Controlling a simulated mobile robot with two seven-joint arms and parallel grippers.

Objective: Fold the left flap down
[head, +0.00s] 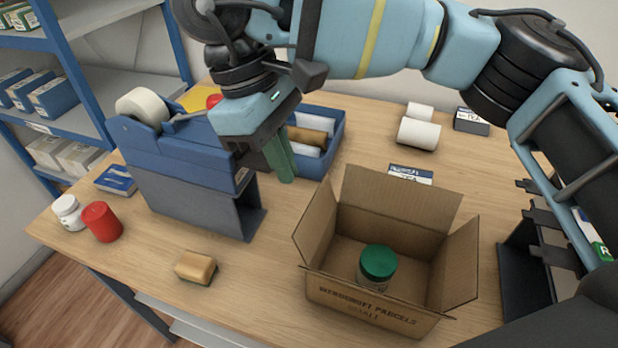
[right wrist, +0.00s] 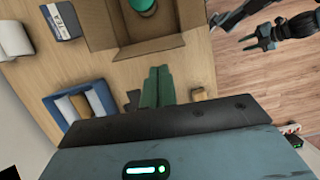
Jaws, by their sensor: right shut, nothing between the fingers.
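An open cardboard box (head: 372,302) stands on the table. Its left flap (head: 314,224) sticks up and leans outward. The back flap (head: 400,206) and right flap (head: 459,262) also stand open. A jar with a green lid (head: 379,262) is inside. The box also shows at the top of the right wrist view (right wrist: 107,32), with the left flap (right wrist: 150,48) nearest my fingers. My right gripper (head: 286,176), with green fingers (right wrist: 158,75), is shut and empty. In the head view it is above and left of the box, apart from the flap.
A blue tape dispenser (head: 170,150) stands left of the gripper. A blue tray (head: 325,125) with rolls lies behind it. A sponge (head: 196,268) and red container (head: 102,221) lie at front left. A dark rack (head: 525,270) stands right of the box. Bare table separates sponge and box.

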